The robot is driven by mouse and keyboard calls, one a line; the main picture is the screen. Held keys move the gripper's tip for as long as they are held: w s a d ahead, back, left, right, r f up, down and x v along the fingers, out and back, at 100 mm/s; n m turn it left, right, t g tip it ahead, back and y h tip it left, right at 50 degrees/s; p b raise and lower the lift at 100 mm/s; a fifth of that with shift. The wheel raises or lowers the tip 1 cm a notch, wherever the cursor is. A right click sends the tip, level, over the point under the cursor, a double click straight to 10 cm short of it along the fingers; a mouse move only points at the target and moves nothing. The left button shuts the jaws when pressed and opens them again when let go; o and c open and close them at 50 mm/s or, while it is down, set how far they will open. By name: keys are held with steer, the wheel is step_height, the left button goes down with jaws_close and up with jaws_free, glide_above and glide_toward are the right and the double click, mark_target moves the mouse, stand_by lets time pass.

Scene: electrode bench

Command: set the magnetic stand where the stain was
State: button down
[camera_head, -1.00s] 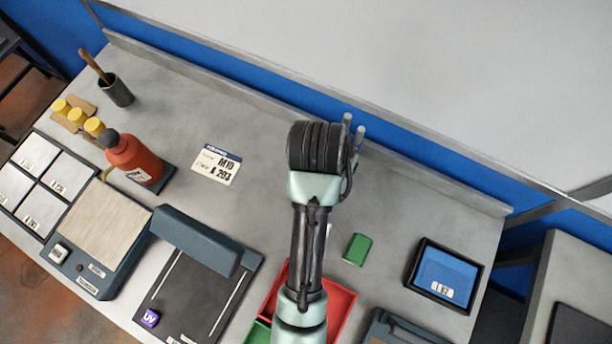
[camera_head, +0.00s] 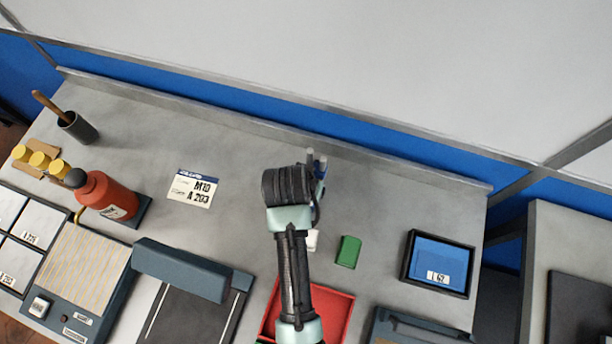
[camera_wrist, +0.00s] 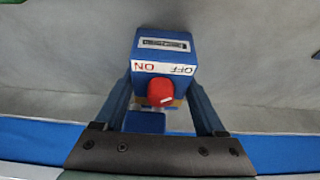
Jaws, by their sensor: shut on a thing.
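The magnetic stand (camera_wrist: 165,48) shows in the wrist view as a blue block with an ON/OFF label and a red knob. My gripper (camera_wrist: 161,92) has a finger on each side of the block and is shut on it. In the head view my arm's wrist is over the back middle of the bench (camera_head: 240,150), and it hides most of the gripper and the stand. I cannot tell from these views whether the stand touches the bench. No stain shows on the visible bench top.
A white label card (camera_head: 193,188) lies left of my wrist. A green block (camera_head: 348,252) and a small white object (camera_head: 312,241) lie near my forearm. A red tray (camera_head: 338,312) is below them, a blue-topped tray (camera_head: 438,265) at right. An orange bottle (camera_head: 106,197) stands left.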

steer(key=shift+w, duration=0.15)
jaws_free()
steer(key=shift+f, duration=0.2)
steer(key=p+v, duration=0.1)
steer(key=v, duration=1.1)
steer(key=w+r+n+t, duration=0.1)
steer(key=w+r+t, duration=0.35)
steer(key=r, duration=0.55)
steer(key=w+r+t+y, duration=0.1)
steer(key=w+r+t, duration=0.3)
steer(key=r, duration=0.5)
steer(key=w+r+n+t, duration=0.1)
steer(key=w+r+t, duration=0.3)
steer(key=r, duration=0.6)
steer(key=s+r+t, duration=0.3)
steer(key=r, duration=0.7)
steer(key=s+r+n+t, duration=0.1)
steer(key=s+r+t, duration=0.3)
steer(key=r, duration=0.6)
steer(key=s+d+r+t, duration=0.1)
steer(key=s+r+t, duration=0.2)
steer(key=r, duration=0.7)
steer(key=shift+s+r+n+t, duration=0.15)
steer(key=shift+r+n+t, duration=0.15)
steer(key=shift+r+t, duration=0.1)
steer(key=shift+d, duration=0.1)
